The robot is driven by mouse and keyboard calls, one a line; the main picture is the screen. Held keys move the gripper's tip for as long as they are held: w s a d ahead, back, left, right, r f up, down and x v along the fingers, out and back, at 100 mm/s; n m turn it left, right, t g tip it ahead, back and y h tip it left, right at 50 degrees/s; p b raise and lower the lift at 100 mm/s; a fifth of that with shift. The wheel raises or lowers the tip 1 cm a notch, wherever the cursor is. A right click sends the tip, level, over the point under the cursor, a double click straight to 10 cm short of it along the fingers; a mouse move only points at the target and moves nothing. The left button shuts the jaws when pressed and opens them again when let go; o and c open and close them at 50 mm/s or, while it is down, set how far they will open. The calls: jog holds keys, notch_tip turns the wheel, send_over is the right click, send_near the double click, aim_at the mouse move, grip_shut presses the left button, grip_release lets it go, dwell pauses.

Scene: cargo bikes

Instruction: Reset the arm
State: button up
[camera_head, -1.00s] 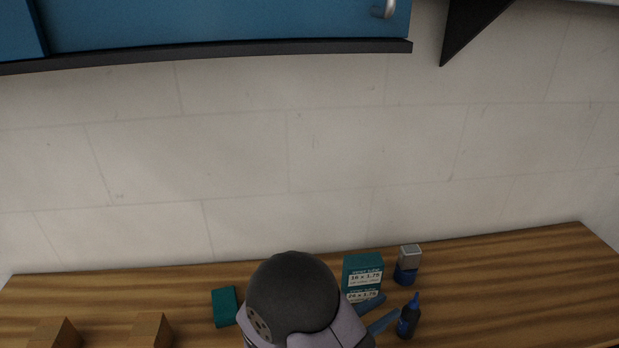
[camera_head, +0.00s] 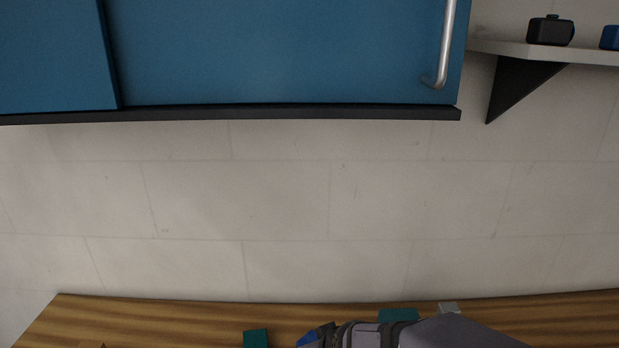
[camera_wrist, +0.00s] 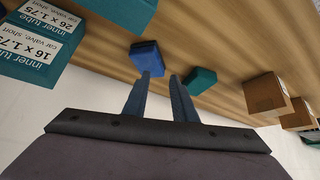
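My gripper (camera_wrist: 161,77) shows in the wrist view as two dark blue fingers with a gap between them. It is open and nothing is held between the fingers. The fingers point towards a wooden worktop (camera_wrist: 190,45), with a blue box (camera_wrist: 147,55) beyond the left fingertip and a teal box (camera_wrist: 201,81) just right of the right one. In the head view my arm shows at the bottom edge, over the worktop (camera_head: 160,318), and the fingers cannot be made out there.
Teal inner tube boxes (camera_wrist: 38,45) stand at the left in the wrist view, and cardboard boxes (camera_wrist: 266,94) at the right. In the head view a blue cabinet (camera_head: 280,50) hangs above, beside a shelf (camera_head: 590,52) with a black item (camera_head: 550,30). The wall between is bare.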

jog(key=s+d+f+m+g, duration=0.1)
jog(key=s+d+f+g, duration=0.1)
jog(key=s+d, duration=0.2)
jog(key=s+d+f+m+g+h+b, duration=0.1)
jog(key=s+d+g, duration=0.1)
jog(key=s+d, duration=0.2)
jog(key=s+d+f+m+g+h+b, duration=0.1)
jog(key=s+d+f+m+g, duration=0.1)
jog(key=s+d, duration=0.3)
jog(key=shift+s+f, duration=0.2)
jog(key=shift+s, duration=0.75)
jog(key=shift+s+f, duration=0.15)
jog(key=shift+s, duration=0.75)
jog(key=shift+s+m+g, duration=0.3)
